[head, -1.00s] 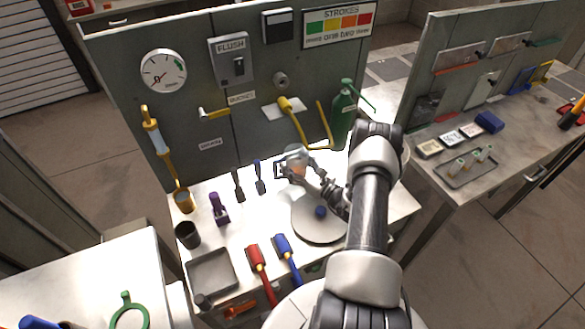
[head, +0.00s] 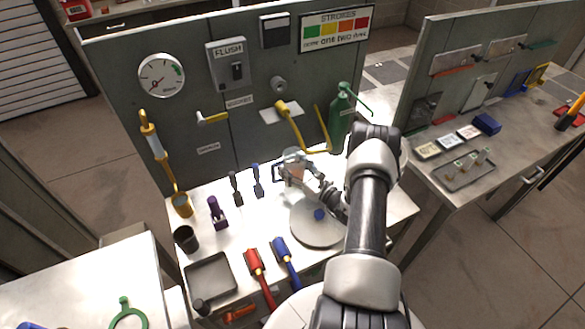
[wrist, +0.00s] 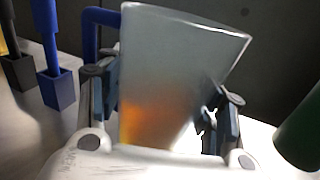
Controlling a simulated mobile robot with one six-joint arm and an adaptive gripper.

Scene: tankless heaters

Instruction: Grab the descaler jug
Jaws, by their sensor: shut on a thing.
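The descaler jug is a translucent, frosted vessel with orange liquid low inside and a dark blue handle on its left. It fills the middle of the wrist view (wrist: 178,70), leaning a little in that picture. In the head view the jug (head: 296,157) is small and partly hidden by my gripper (head: 292,174), near the back board. The wrist view shows my gripper (wrist: 165,112) with one finger on each side of the jug, shut on its body. Whether its base touches the bench is hidden.
A green bottle (head: 341,115) stands right of the jug by the board. A round grey plate with a blue knob (head: 319,214) lies in front. Blue and dark tools (head: 257,181) stand left. Red and blue brushes (head: 284,255) lie at the front edge.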

